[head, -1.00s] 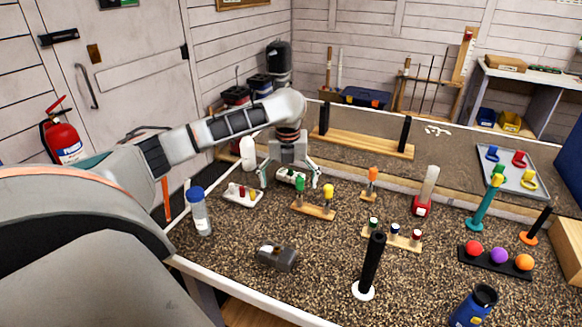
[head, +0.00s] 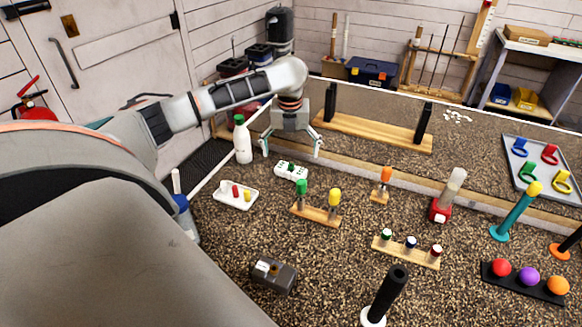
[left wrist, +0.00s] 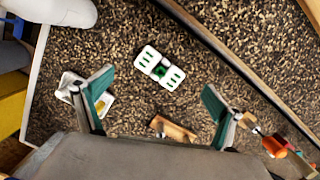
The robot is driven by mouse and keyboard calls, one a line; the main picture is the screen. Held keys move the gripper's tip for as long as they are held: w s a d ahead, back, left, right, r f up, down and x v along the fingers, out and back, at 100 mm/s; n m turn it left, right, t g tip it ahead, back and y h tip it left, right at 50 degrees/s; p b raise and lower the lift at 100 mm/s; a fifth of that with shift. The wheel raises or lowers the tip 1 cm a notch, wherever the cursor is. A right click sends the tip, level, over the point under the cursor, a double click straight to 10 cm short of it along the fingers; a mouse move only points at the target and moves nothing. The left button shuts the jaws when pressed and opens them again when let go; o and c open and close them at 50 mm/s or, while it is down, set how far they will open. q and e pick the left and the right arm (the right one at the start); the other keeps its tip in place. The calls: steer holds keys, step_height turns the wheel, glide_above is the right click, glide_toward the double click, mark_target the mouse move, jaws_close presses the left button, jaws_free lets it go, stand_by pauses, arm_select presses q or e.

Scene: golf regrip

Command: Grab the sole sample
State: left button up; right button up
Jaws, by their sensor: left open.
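The white piece with green stripes and a green middle (head: 291,171), which looks like the sole sample, lies on the speckled table near the back edge. It also shows in the left wrist view (left wrist: 150,58), lying slanted ahead of the fingers. My left gripper (head: 291,150) is open and empty, fingers pointing down, above and slightly behind the sample in the head view. In the left wrist view my left gripper (left wrist: 157,86) has its fingers spread wide, with the sample between and beyond their tips, not touched. My right gripper is not in view.
A white bottle (head: 243,143) and a white tray with small pegs (head: 222,196) stand left of the sample. A wooden block with green and yellow handles (head: 316,214) is just in front. A wooden rail (head: 372,132) with black posts stands behind.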

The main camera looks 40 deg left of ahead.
mark_target(291, 167)
arm_select(q)
steer(key=shift+w+a+f, duration=0.1)
steer(key=shift+f, duration=1.5)
steer(key=shift+w+a+f, duration=0.1)
steer(key=shift+f, duration=1.45)
steer(key=c, duration=1.2)
